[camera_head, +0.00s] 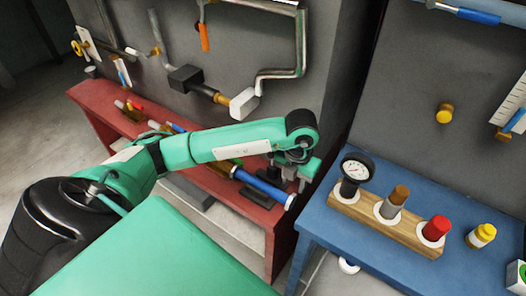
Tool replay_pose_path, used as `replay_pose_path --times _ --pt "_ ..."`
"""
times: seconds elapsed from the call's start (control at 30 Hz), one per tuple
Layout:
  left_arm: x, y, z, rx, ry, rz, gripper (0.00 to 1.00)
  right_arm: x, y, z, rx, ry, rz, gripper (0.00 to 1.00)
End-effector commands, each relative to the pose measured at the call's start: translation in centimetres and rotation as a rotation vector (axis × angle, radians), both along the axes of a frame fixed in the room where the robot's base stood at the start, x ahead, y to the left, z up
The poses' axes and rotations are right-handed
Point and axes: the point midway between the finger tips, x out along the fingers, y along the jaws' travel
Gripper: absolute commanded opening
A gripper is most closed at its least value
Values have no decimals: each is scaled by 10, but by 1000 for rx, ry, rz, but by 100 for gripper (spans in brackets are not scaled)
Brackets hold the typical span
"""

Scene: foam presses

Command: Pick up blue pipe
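The blue pipe (258,184) has a pale end and lies slanted at the right end of the red bench (256,218). My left arm reaches in from the left across the bench. My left gripper (284,182) is low over the right part of the pipe, pointing down. The wrist hides part of it, and the fingers are small and dark. I cannot tell whether they are open or closed around the pipe. My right gripper is not in view.
A blue table (352,238) stands close on the right. It carries a wooden block (372,214) with a gauge (354,172), a brown-topped piece (393,200) and a red piece (436,229). A yellow bottle (481,236) stands beside it. Grey panels with pipes and tools rise behind.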

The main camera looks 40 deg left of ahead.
Motion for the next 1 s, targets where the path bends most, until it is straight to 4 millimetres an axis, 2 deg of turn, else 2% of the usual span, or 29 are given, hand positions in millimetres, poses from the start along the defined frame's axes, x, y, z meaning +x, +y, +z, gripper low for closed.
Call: replay_pose_path --times 0.13,0.4,0.7,0.9,1.0 --pt "-1 0 -13 -1 4 0 36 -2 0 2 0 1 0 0" --pt "-1 -1 -51 -1 3 0 36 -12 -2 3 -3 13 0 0" --pt "0 -1 -57 -1 0 0 36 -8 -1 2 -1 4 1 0" --pt "0 0 -57 -1 0 0 0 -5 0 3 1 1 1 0" --pt "0 0 -57 -1 0 0 0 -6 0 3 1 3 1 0"
